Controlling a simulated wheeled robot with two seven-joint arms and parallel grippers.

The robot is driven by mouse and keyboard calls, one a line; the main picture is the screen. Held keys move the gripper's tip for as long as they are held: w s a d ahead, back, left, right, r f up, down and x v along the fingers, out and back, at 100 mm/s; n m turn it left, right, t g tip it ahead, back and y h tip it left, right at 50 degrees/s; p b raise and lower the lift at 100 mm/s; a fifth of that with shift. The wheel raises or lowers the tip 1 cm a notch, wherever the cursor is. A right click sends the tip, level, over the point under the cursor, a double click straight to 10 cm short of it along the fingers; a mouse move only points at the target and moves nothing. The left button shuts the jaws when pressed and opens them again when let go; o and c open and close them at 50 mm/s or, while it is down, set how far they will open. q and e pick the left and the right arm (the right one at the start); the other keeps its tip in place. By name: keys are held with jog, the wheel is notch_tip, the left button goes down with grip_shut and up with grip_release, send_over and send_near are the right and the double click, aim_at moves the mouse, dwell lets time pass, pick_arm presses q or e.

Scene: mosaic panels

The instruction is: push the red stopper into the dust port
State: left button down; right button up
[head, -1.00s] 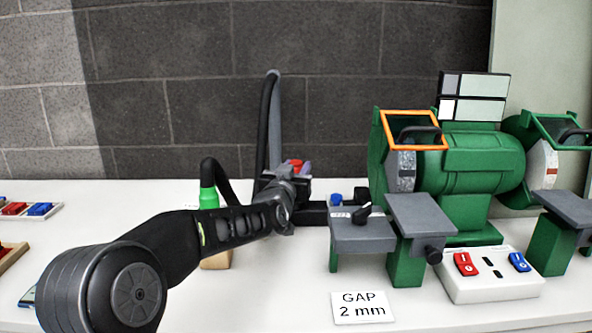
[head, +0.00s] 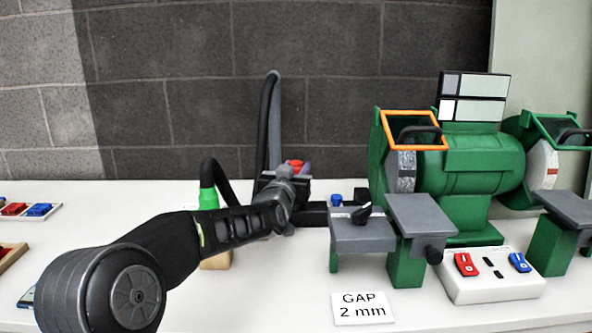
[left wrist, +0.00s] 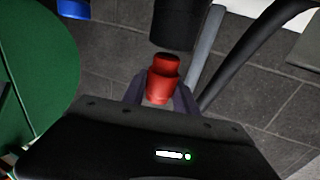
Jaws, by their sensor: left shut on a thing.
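The red stopper (left wrist: 161,80) is between the fingers of my left gripper (left wrist: 160,92) in the left wrist view, its narrower end pointing away from the palm. A dark cylindrical pipe end (left wrist: 178,25), which looks like the dust port, is just beyond the stopper. The two look close and nearly in line; I cannot tell whether they touch. In the head view a bit of the stopper (head: 294,163) shows above my left gripper (head: 297,172), beside the upright hose (head: 266,120). My arm hides most of the port there. My right gripper is not in view.
The green bench grinder (head: 455,165) stands right of my left gripper, with grey tool rests (head: 425,215) in front. A switch box (head: 490,275) and a "GAP 2 mm" card (head: 362,307) lie nearer. A green-collared hose (head: 208,195) stands left, behind my arm.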

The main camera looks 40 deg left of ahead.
pick_arm(q)
jog(key=shift+f+b, duration=1.5)
jog(key=shift+f, duration=0.05)
jog(key=c, duration=0.9)
grip_release()
jog(key=shift+s+d+r, duration=0.1)
jog(key=shift+s+d, duration=0.05)
jog(key=shift+s, duration=0.2)
jog(key=v, duration=0.7)
jog(key=shift+p, duration=0.3)
